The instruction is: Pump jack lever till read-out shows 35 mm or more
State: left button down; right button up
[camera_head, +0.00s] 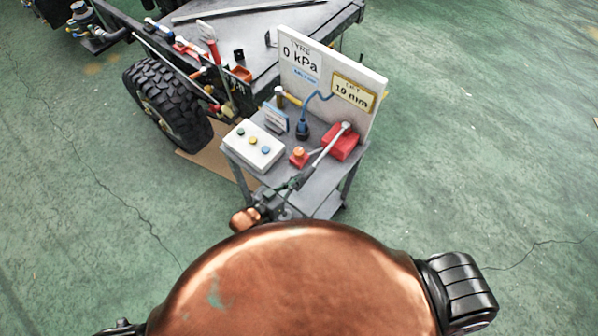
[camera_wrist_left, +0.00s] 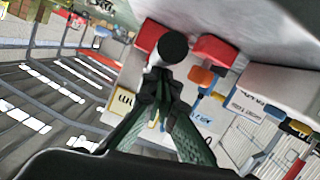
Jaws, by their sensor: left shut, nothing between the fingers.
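The red jack (camera_head: 341,143) stands at the right of a small grey cart. Its pale lever (camera_head: 327,147) slopes down from the jack towards me. The yellow-framed read-out (camera_head: 353,93) on the white panel appears to show 10 mm. My left gripper (camera_head: 294,183) is at the lever's near lower end. In the left wrist view its fingers (camera_wrist_left: 160,84) are together, with nothing seen between them. A round black end (camera_wrist_left: 172,47), probably the lever's grip, shows just beyond the fingertips; I cannot tell whether they touch. My right gripper is out of view.
A large tyre (camera_head: 168,105) and chassis stand at the left. Green floor is clear at right.

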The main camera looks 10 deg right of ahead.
pick_arm(q)
jog(key=r+v, duration=0.1)
jog(key=v, duration=1)
jog(key=shift+w+r, duration=0.3)
jog(key=shift+w, duration=0.1)
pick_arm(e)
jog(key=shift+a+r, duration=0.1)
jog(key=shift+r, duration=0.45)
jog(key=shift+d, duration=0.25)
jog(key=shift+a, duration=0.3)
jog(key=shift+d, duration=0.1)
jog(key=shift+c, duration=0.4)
